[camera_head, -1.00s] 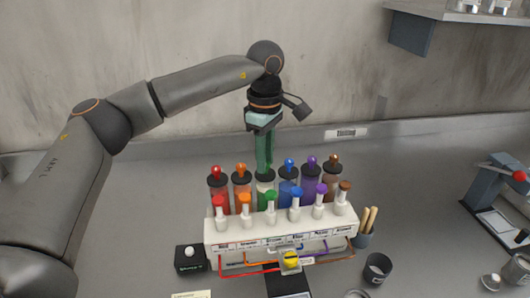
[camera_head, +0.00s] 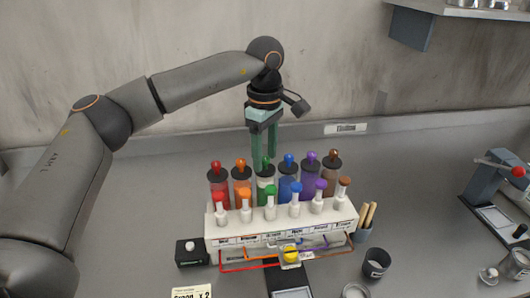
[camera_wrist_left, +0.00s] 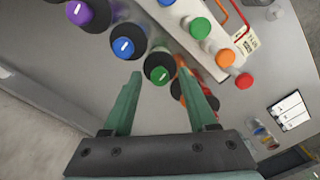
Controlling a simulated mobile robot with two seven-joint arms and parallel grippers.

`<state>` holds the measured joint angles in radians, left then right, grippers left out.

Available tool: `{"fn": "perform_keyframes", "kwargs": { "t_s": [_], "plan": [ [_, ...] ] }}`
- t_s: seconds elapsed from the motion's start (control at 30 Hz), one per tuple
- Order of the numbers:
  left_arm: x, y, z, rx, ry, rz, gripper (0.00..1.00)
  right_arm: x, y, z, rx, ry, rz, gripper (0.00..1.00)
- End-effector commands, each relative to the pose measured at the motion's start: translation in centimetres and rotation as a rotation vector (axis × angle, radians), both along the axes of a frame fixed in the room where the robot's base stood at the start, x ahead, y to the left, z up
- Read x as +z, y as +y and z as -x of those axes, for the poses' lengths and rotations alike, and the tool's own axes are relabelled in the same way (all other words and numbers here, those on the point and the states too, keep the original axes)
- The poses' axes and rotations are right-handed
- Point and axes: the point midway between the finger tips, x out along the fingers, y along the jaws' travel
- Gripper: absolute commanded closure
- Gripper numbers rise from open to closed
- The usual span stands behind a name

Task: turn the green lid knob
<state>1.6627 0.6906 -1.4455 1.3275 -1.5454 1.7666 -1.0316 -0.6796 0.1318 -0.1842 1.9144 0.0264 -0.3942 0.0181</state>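The green lid knob (camera_head: 265,163) sits on the black lid of the green canister (camera_head: 265,188), third from the left in the back row. My left gripper (camera_head: 264,162) points down over it, with green fingers spread apart. In the left wrist view the green knob (camera_wrist_left: 159,74), with a white mark on top, shows between the tips of the open left gripper (camera_wrist_left: 158,76). The fingers are on either side of it and nothing is clamped. I cannot tell how high the tips are above the lid. My right gripper is not in view.
Orange (camera_head: 241,163) and blue (camera_head: 289,160) knobs stand close on either side. A white rack (camera_head: 280,229) with several coloured-cap bottles is in front. A dark cup (camera_head: 376,264) and a cup of wooden sticks (camera_head: 364,236) stand to the right.

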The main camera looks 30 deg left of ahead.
Motion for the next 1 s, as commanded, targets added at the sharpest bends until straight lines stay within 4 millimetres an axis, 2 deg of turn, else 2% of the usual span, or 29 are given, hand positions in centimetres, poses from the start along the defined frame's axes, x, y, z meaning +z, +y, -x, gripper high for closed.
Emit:
{"fn": "perform_keyframes", "kwargs": {
  "t_s": [0.2, 0.33, 0.8, 1.0],
  "plan": [
    [0.2, 0.0, 0.0, 0.000, -0.001, 0.000, 0.42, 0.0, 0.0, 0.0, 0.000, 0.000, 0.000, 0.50],
    [1.3, -0.1, -0.1, 0.000, -0.004, 0.000, 0.42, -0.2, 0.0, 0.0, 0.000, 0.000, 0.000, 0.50],
    [10.8, -0.1, 0.0, 0.001, -0.003, 0.000, 0.42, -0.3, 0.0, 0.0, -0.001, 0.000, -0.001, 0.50],
    [12.4, 0.0, 0.0, 0.000, 0.000, 0.000, 0.42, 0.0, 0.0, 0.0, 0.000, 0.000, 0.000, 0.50]
  ]
}}
